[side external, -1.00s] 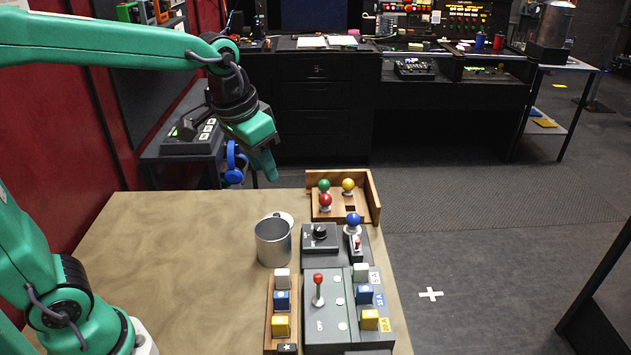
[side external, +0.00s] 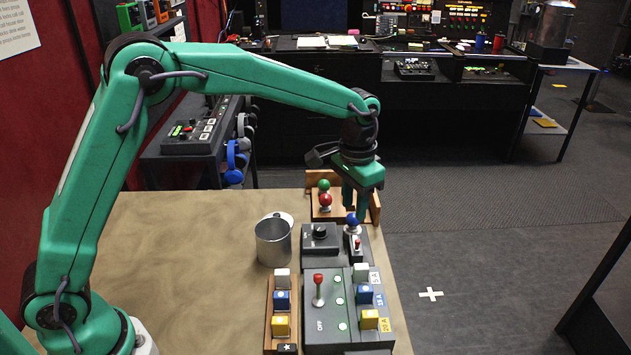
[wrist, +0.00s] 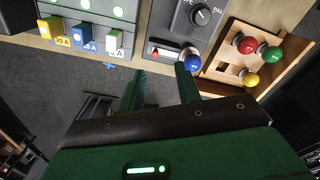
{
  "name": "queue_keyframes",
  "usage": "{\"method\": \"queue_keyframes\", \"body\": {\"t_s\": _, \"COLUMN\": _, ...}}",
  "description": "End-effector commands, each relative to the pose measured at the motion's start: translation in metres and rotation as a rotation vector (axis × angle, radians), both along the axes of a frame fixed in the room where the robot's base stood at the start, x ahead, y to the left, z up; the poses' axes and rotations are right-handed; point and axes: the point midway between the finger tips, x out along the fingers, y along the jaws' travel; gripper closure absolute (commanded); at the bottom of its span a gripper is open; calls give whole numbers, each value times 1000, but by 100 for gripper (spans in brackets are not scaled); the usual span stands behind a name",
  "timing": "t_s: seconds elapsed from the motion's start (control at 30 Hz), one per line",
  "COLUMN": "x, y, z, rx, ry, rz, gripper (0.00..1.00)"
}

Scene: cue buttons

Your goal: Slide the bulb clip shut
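The bulb clip (side external: 357,245), a small dark slide unit with a red-tipped handle, sits at the right edge of the table beside the blue bulb (side external: 352,226). In the wrist view the clip (wrist: 160,52) shows a pale slot with a red part, and the blue bulb (wrist: 192,62) is at its right end. My gripper (side external: 355,207) points down over the blue bulb, partly covering it in the side view. In the wrist view my gripper (wrist: 160,76) has its fingers apart with nothing between them. Contact with the bulb cannot be told.
A wooden tray (side external: 313,208) holds red, green and yellow bulbs (wrist: 250,79). A dial box (side external: 322,243) adjoins the clip. A metal mug (side external: 273,243) stands left. A red-handled lever panel (side external: 318,285) and colored blocks (side external: 281,300) lie nearer. The table's left is clear.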

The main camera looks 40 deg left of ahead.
Motion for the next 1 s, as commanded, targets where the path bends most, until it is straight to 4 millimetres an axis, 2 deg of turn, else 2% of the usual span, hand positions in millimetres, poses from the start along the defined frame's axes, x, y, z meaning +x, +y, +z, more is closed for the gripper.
{"method": "queue_keyframes", "body": {"t_s": 0.1, "x": 5, "y": -7, "z": -11, "rx": 4, "ry": 13, "rz": -10, "gripper": 67}}
{"method": "queue_keyframes", "body": {"t_s": 0.57, "x": 7, "y": -9, "z": -21, "rx": 6, "ry": 20, "rz": -13, "gripper": 67}}
{"method": "queue_keyframes", "body": {"t_s": 1.0, "x": 6, "y": -11, "z": -70, "rx": 6, "ry": 20, "rz": -13, "gripper": 67}}
